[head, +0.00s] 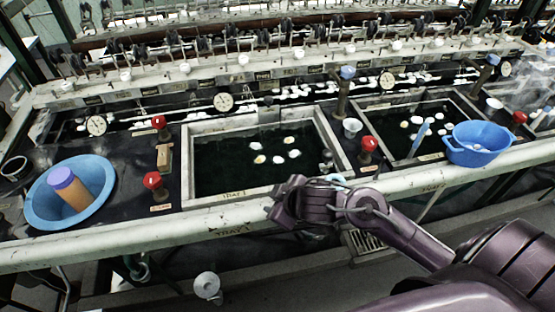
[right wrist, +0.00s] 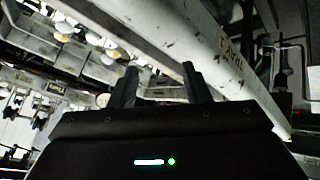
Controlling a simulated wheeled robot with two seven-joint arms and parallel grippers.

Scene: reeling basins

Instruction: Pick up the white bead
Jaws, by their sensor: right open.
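Several small white rounded pieces (head: 289,140) float in the dark water of the middle basin (head: 190,160). More white pieces (head: 416,120) lie in the right basin (head: 390,172). I cannot tell which of them, if any, is the white bead. My right gripper (head: 272,208) is over the front rail of the middle basin, on the near side of the water and apart from the white pieces. In the right wrist view its two fingers (right wrist: 160,84) stand apart with nothing between them. My left gripper is not in view.
A blue bowl (head: 40,205) with an orange, purple-topped cylinder (head: 75,192) stands at the left. A blue tub (head: 478,145) sits at the right. Red-topped knobs (head: 153,181) and a small white cup (head: 352,127) stand beside the basins. The pale front rail (head: 110,243) runs across.

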